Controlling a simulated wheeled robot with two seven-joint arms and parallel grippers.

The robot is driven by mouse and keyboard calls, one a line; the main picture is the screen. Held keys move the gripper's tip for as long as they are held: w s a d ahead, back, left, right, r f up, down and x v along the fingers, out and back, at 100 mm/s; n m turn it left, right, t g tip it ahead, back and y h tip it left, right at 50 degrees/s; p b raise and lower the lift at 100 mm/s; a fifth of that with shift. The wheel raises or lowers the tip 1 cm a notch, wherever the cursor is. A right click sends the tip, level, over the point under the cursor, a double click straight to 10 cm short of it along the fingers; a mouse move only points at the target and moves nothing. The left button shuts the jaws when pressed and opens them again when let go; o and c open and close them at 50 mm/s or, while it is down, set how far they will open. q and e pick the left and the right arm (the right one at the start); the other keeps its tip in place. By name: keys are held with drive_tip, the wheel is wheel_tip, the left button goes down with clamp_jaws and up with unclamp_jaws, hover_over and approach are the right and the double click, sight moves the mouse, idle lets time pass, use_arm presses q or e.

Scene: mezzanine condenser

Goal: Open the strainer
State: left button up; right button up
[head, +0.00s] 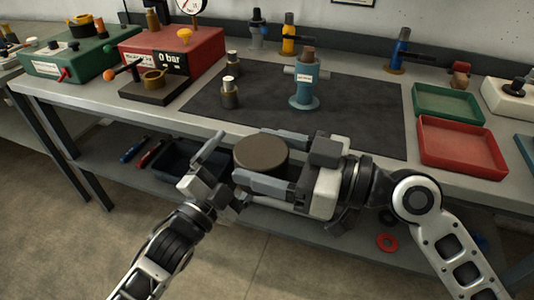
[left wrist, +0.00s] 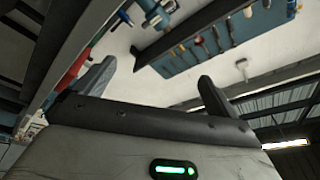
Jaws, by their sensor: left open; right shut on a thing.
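A teal strainer body (head: 305,88) with a white label, side stubs and a brown top stands upright on the dark mat (head: 365,125) in the head view. My right gripper (head: 254,157) is shut on a dark cylinder with a round brown top (head: 261,150), held in front of the bench edge, apart from the strainer. What this cylinder is, I cannot tell. My left gripper (head: 228,168) is open and empty, just left of the held cylinder. The left wrist view shows its two fingers (left wrist: 152,78) spread, with nothing between them.
Two small dark pieces with pale tops (head: 230,92) stand left of the strainer. A red box (head: 195,50) with a gauge and "0 bar" sign is at back left. A green tray (head: 447,90) and a red tray (head: 460,165) lie at right. The mat's right side is clear.

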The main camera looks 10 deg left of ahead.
drive_tip(key=shift+w+d+f+m+t, duration=0.15)
drive_tip(key=shift+w+m+t, duration=0.15)
drive_tip(key=w+d+f+m+t+h, duration=0.2)
drive_tip(key=d+f+m+t+h, duration=0.1)
drive_tip(key=d+m+t+h, duration=0.35)
drive_tip(key=w+d+f+m+t+h, duration=0.35)
drive_tip(key=d+m+t+h, duration=0.2)
drive_tip(key=d, duration=0.25)
use_arm(q)
drive_tip(key=s+a+f+n+g+y, duration=0.2)
drive_tip(key=s+f+n+g+y, duration=0.2)
drive_tip(key=s+f+n+g, duration=0.4)
drive_tip(key=s+f+n, duration=0.4)
drive_tip(key=s+f, duration=0.4)
drive_tip(key=f, duration=0.4)
drive_tip(key=shift+s+y, duration=0.2)
drive_tip(key=shift+y, duration=0.1)
use_arm(e)
drive_tip(key=s+d+f+m+h, duration=0.1)
drive_tip(key=s+d+h, duration=0.1)
drive_tip(key=d, duration=0.2)
drive_tip(key=s+d+f+m+t+h, duration=0.1)
drive_tip(key=s+d+f+h, duration=0.1)
drive_tip(key=d, duration=0.3)
drive_tip(key=shift+s+f+m+h, duration=0.2)
drive_tip(key=shift+s+m+h, duration=0.25)
drive_tip(key=shift+h, duration=0.35)
use_arm(q)
drive_tip(key=shift+a, duration=0.1)
